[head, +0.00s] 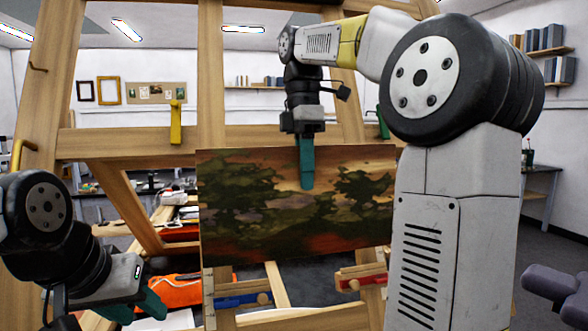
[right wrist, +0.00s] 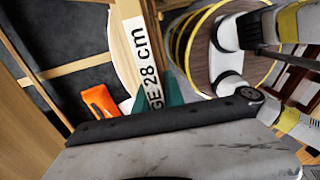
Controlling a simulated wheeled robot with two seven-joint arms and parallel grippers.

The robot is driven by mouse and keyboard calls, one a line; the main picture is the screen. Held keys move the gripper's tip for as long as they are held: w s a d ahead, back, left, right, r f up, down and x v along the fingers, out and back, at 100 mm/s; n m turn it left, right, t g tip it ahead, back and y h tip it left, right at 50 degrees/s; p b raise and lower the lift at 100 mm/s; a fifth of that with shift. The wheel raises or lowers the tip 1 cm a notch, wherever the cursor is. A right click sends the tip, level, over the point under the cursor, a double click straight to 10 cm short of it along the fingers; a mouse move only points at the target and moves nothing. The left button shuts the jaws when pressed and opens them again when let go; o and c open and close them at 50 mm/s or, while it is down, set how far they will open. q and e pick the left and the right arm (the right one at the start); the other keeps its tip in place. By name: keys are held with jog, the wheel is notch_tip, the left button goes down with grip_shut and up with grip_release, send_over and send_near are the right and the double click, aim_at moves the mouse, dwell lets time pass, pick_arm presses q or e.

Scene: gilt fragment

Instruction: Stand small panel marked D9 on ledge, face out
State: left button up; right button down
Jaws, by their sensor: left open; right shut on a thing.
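A painted landscape panel (head: 260,215) hangs in front of the wooden easel frame in the head view, its painted side toward me. No D9 mark is readable on it. My right gripper (head: 306,180) is shut on its upper edge, one teal finger lying over the painted face. The panel's lower edge appears above a wooden ledge (head: 300,317), with a gap in the picture. A wooden strip with a label ending "GE 28 cm" (right wrist: 147,65) shows in the right wrist view, beside the teal fingertip. My left gripper (head: 135,305) is open and empty at lower left.
Blue (head: 242,299) and red (head: 361,283) clamp-like pieces lie below the panel. A yellow clip (head: 176,122) sits on the easel crossbar at left. An orange item (head: 178,291) lies behind, lower left. My right arm blocks the right side of the view.

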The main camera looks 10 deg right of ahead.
aim_at(302, 200)
jog(key=shift+w+f, duration=0.35)
jog(key=shift+f, duration=0.65)
jog(key=shift+w+f, duration=0.3)
jog(key=shift+f, duration=0.65)
jog(key=shift+w+f, duration=0.35)
jog(key=shift+f, duration=0.65)
jog(key=c, duration=1.3)
grip_release()
jog(key=shift+c, duration=0.2)
